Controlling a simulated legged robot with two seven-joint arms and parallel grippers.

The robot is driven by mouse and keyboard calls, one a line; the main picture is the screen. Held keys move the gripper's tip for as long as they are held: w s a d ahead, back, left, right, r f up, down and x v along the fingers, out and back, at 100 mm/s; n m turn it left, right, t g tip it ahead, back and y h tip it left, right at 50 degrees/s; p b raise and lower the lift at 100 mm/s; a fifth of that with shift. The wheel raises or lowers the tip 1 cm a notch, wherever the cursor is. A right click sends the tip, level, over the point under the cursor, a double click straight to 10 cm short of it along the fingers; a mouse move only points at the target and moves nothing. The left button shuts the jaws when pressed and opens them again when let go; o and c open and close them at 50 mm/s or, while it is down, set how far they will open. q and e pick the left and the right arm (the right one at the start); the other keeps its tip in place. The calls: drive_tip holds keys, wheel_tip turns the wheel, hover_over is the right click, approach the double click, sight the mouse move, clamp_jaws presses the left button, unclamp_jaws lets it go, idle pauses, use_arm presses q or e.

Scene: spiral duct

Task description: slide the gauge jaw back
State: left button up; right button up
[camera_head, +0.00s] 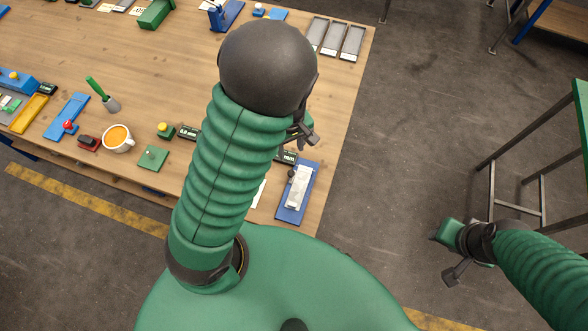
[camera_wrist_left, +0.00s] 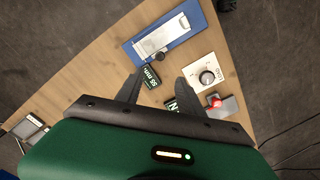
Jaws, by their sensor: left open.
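The gauge, a blue plate (camera_head: 308,203) with a silver slide piece (camera_head: 298,186) and a dark knob (camera_head: 292,174), lies at the table's near right corner. It also shows in the left wrist view as a blue plate (camera_wrist_left: 201,20) with a silver bar (camera_wrist_left: 162,38) and a dark knob (camera_wrist_left: 161,56). My left gripper (camera_head: 304,134) is above the table by the gauge, partly hidden by my arm. In the left wrist view its fingers (camera_wrist_left: 158,86) are apart and empty, short of the knob. My right gripper (camera_head: 447,252) hangs over the floor, away from the table; its opening is unclear.
A small display (camera_wrist_left: 150,77) reading about 55 mm sits beside the gauge. A white dial plate (camera_wrist_left: 205,74) and a red-knobbed grey block (camera_wrist_left: 220,105) are nearby. A cup (camera_head: 117,138) and several blue and green fixtures stand on the left. Grey trays (camera_head: 333,38) lie at the back right.

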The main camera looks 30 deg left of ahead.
sight(291, 172)
use_arm(q)
wheel_tip(291, 172, down, 14)
drive_tip(key=shift+d+f+b, duration=0.1)
drive_tip(key=shift+b, duration=0.3)
drive_tip(key=shift+f, duration=0.65)
drive_tip(key=shift+c, duration=0.5)
drive_tip(key=shift+r, duration=0.1)
clamp_jaws()
drive_tip(key=shift+w, duration=0.1)
